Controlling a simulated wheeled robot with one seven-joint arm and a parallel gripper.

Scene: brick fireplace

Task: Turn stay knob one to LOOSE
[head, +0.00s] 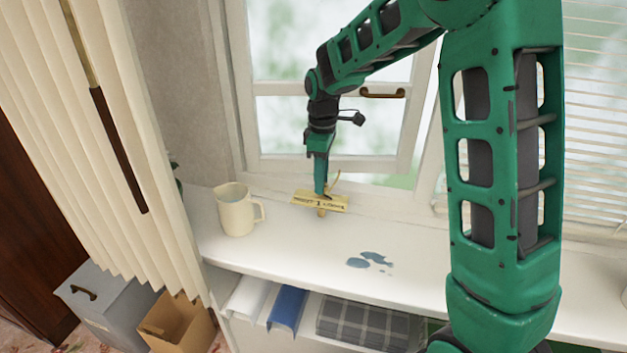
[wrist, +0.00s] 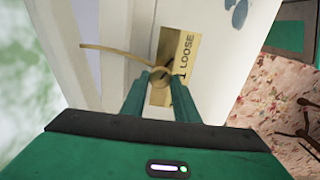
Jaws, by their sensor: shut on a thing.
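The stay knob (wrist: 158,77) is a small round brass knob with a dark line across it. It sits on a yellow label plate (wrist: 190,57) that reads LOOSE, with a "1" near the knob. In the head view the plate (head: 334,201) lies on the white sill below the window. A thin curved brass arm (wrist: 110,49) runs from the knob toward the window. My gripper (head: 321,190) points down at the plate. In the wrist view its green fingers (wrist: 160,84) are shut on the knob, one on each side. The rest of the plate's lettering is too small to read.
A cream mug (head: 236,212) stands on the sill left of the plate. Blue-grey spots (head: 370,260) mark the sill at the front. The window (head: 330,115) with a brass handle (head: 382,93) is behind my gripper. Pale curtains (head: 90,130) hang at the left.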

